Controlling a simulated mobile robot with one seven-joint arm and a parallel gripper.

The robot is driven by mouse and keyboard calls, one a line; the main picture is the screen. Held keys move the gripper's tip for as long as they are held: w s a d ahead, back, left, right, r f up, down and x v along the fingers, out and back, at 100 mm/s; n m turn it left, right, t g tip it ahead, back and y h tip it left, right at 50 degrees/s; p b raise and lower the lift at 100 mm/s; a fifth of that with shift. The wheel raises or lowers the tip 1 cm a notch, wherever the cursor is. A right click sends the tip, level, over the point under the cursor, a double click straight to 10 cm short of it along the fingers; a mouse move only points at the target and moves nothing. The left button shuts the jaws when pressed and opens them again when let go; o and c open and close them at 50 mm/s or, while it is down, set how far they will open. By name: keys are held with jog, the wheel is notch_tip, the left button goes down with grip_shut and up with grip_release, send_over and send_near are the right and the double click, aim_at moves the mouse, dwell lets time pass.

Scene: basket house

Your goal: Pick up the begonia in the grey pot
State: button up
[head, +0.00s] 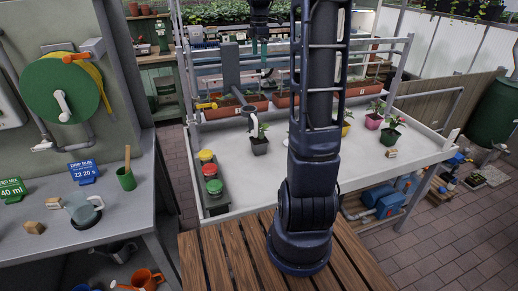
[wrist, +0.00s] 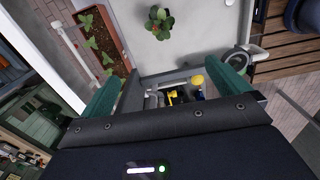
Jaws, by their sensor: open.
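A small leafy plant, which looks like the begonia (head: 263,130), stands upright in a dark grey pot (head: 260,146) on the pale bench, left of my arm in the head view. In the wrist view a green plant (wrist: 158,22) shows from above at the top centre; its leaves hide most of its pot, and it looks like the same plant. My gripper (head: 260,48) hangs high at the top of the head view, beyond and above the pot. In the wrist view its two teal fingers (wrist: 170,80) are wide apart, with nothing held between them; the plant lies beyond them.
Pink (head: 373,121) and green (head: 389,136) pots stand right of my arm. A tray of coloured-lid jars (head: 211,186) lines the bench's left edge. A pipe (head: 249,115) ends close to the grey pot. Long planters (head: 235,108) run behind.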

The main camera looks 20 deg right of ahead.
send_near(259, 142)
jog(key=f, duration=0.7)
jog(key=shift+w+d, duration=0.15)
jog(key=shift+w, duration=0.2)
jog(key=shift+s+a+f, duration=0.1)
jog(key=shift+s+f, duration=0.1)
jog(key=shift+f, duration=1.1)
jog(key=shift+s+a+f, duration=0.1)
jog(key=shift+s+f, duration=0.05)
jog(key=shift+f, duration=1.2)
jog(key=c, duration=1.2)
